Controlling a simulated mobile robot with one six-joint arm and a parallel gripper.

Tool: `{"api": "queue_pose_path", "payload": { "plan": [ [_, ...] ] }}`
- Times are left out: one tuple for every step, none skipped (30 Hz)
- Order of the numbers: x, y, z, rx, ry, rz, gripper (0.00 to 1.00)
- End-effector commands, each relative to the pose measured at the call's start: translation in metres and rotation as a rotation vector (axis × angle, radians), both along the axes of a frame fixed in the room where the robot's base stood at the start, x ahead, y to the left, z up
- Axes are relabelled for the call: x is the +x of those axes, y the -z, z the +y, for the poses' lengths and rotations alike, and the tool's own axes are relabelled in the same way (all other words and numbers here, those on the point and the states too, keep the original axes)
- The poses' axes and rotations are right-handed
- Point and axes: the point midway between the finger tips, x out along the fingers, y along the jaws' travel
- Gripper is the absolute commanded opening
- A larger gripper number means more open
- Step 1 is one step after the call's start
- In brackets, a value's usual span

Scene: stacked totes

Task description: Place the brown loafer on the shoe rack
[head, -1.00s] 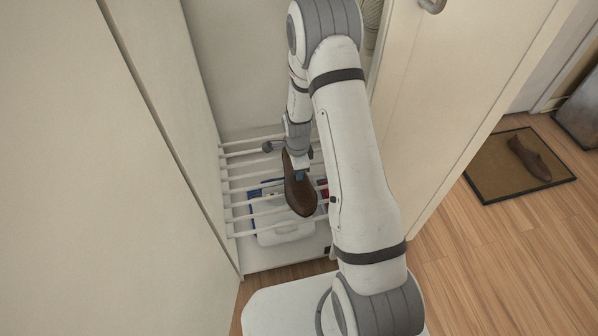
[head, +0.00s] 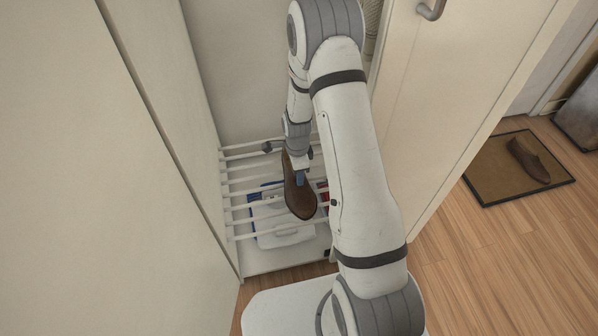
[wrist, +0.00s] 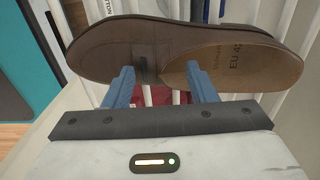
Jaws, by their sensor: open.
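A brown loafer (head: 300,200) is on the white bars of the shoe rack (head: 240,188), toe toward the front of the rack. In the wrist view the loafer (wrist: 165,50) spans the top, its insole showing at the right. My gripper (wrist: 160,72) is open, its two blue fingers spread apart at the near side of the loafer, with the tips overlapping its edge. I cannot tell whether they touch it. In the head view my gripper (head: 300,176) is over the loafer and hides part of it. A second brown loafer (head: 530,158) lies on the doormat at the right.
The rack sits in a narrow cabinet between a left wall panel (head: 160,120) and an open door (head: 450,90). A white and blue box (head: 280,232) is under the bars. The doormat (head: 485,180) lies on the wood floor. Bare bars show left of the loafer.

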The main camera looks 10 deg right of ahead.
Motion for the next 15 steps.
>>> {"api": "queue_pose_path", "payload": {
  "plan": [
    [0.001,-0.015,0.000,0.000,0.000,-0.004,0.52],
    [0.001,-0.021,0.000,0.000,0.000,-0.005,0.52],
    [0.001,-0.030,0.000,0.000,0.000,-0.004,0.52],
    [0.001,-0.038,0.000,0.000,0.000,-0.005,0.52],
    [0.001,-0.044,0.000,0.000,0.000,-0.005,0.52],
    [0.001,-0.053,0.000,0.000,-0.001,-0.005,0.52],
    [0.001,-0.060,0.000,0.000,-0.001,-0.004,0.52],
    [0.001,-0.066,0.000,0.000,-0.001,-0.004,0.52],
    [0.001,-0.073,0.000,0.000,-0.001,-0.004,0.52],
    [0.001,-0.079,0.000,0.000,-0.001,-0.004,0.52],
    [0.001,-0.083,0.000,0.000,-0.001,-0.003,0.52],
    [0.000,-0.089,0.000,0.000,-0.001,-0.002,0.52],
    [0.001,-0.093,0.000,0.000,-0.001,-0.003,0.52],
    [0.001,-0.096,0.000,0.000,-0.001,-0.003,0.52],
    [0.001,-0.100,0.000,0.000,-0.001,-0.002,0.52]
  ]
}}
